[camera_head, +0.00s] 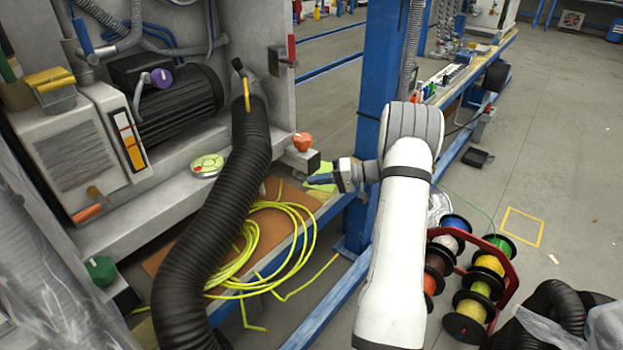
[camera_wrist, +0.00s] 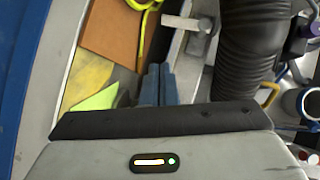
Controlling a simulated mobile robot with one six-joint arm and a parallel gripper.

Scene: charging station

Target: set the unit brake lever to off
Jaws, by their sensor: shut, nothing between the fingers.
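Several lever-like parts show in the head view, and I cannot tell for sure which is the unit brake lever. A red-handled lever (camera_head: 291,50) stands upright on the cabinet's right edge. A lever with a yellow shaft and dark knob (camera_head: 243,84) is above the black hose. An orange handle (camera_head: 96,195) is low on the grey box at left. My gripper (camera_head: 320,180) is right of the cabinet, below the red-orange knob (camera_head: 302,141), apart from all these levers. In the wrist view its blue fingers (camera_wrist: 158,85) are together, with nothing between them.
A thick black corrugated hose (camera_head: 212,220) crosses the cabinet front; it also shows in the wrist view (camera_wrist: 250,45). Coiled yellow cable (camera_head: 262,245) lies on the bench. A blue post (camera_head: 372,110) stands behind my arm. A rack of cable spools (camera_head: 480,275) is on the floor at right.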

